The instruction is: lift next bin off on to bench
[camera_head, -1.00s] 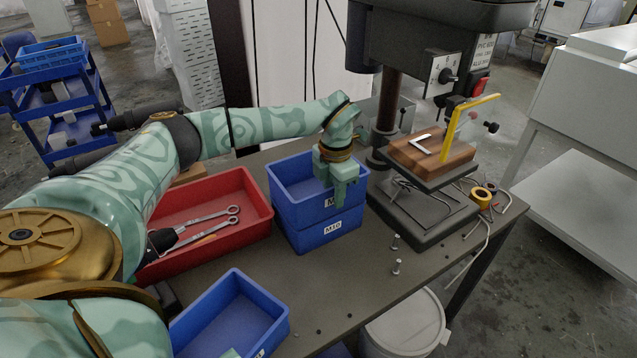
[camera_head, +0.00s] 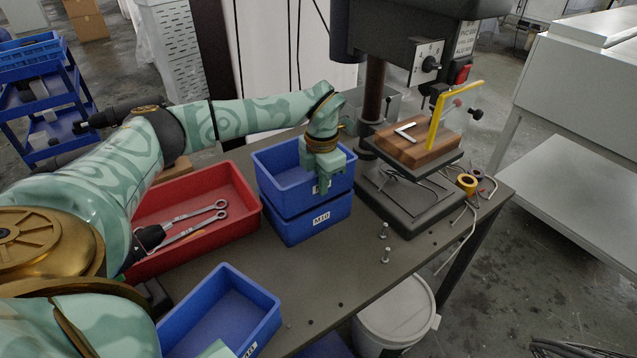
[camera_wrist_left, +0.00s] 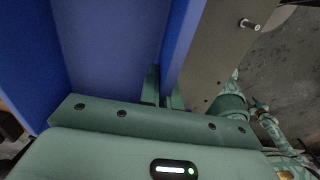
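Two blue bins are stacked on the bench (camera_head: 290,285). The upper bin (camera_head: 282,180) looks empty and sits on the lower bin (camera_head: 291,230), which has an M10 label. My left gripper (camera_head: 324,178) points down at the upper bin's front right wall. In the left wrist view, its fingers (camera_wrist_left: 162,92) stand close on either side of that blue wall (camera_wrist_left: 182,40), and it looks shut on it. A pale green part of mine shows at the bottom edge over the near blue bin (camera_head: 262,310); my right gripper cannot be made out clearly.
A red bin (camera_head: 246,203) with wrenches lies left of the stack. A drill press (camera_head: 410,205) with a wooden block (camera_head: 420,150) stands to the right. Two bolts (camera_head: 384,243) stand near the bench edge. Bare bench lies in front of the stack.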

